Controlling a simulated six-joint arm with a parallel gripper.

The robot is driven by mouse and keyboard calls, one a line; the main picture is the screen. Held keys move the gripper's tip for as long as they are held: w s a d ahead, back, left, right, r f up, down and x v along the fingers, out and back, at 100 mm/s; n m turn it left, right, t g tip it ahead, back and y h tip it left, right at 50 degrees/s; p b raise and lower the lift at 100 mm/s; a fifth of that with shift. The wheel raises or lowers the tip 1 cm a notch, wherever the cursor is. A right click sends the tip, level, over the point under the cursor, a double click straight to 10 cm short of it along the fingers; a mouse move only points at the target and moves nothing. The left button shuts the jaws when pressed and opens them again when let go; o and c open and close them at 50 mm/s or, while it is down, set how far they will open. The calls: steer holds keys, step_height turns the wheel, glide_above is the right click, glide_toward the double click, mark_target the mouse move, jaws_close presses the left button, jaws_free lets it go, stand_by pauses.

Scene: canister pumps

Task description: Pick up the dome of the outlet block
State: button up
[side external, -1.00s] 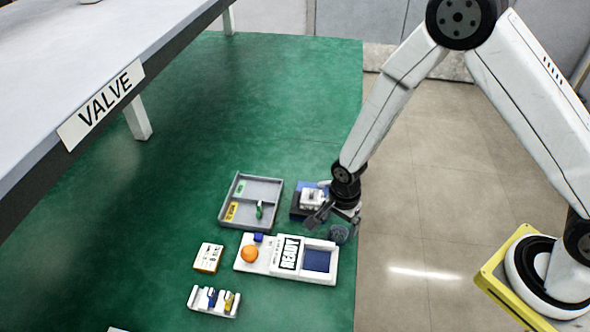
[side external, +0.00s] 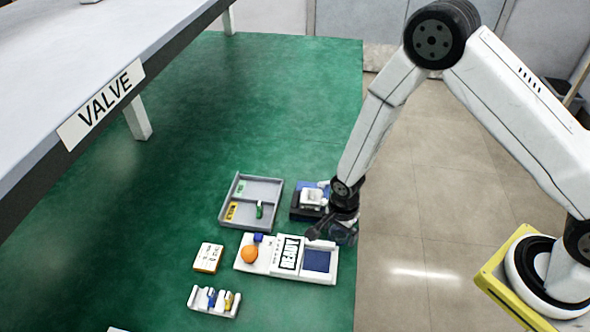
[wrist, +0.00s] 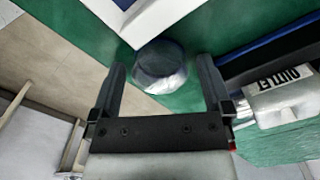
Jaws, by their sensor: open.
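The dome (wrist: 158,66), a round greyish see-through piece, lies in the wrist view between and just beyond my open fingers. My gripper (wrist: 162,72) has one finger at each side of it, with a gap showing on both sides. In the side view the dome (side external: 345,236) is partly hidden by my gripper (side external: 330,234), which is low beside the white tray's right end. The outlet block (wrist: 281,98), pale with a black-lettered label, is right of my right finger. It also shows in the side view as a white block (side external: 311,198) on a blue-and-dark base.
The white tray (side external: 262,268) has a READY label, an orange ball (side external: 249,254) and a blue pocket (side external: 317,261). A grey divided tray (side external: 262,188) lies behind it. A small white box (side external: 208,257) and a rack (side external: 213,303) stand left. Open green mat lies further left.

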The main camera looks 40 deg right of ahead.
mark_target(339, 231)
steer(key=c, duration=1.1)
steer(key=shift+c, duration=0.2)
steer(key=shift+r, duration=0.1)
step_height(339, 231, up, 10)
stand_by(0.6)
steer(key=w+r, duration=0.2)
steer(key=w, duration=0.9)
steer(key=shift+r, duration=0.2)
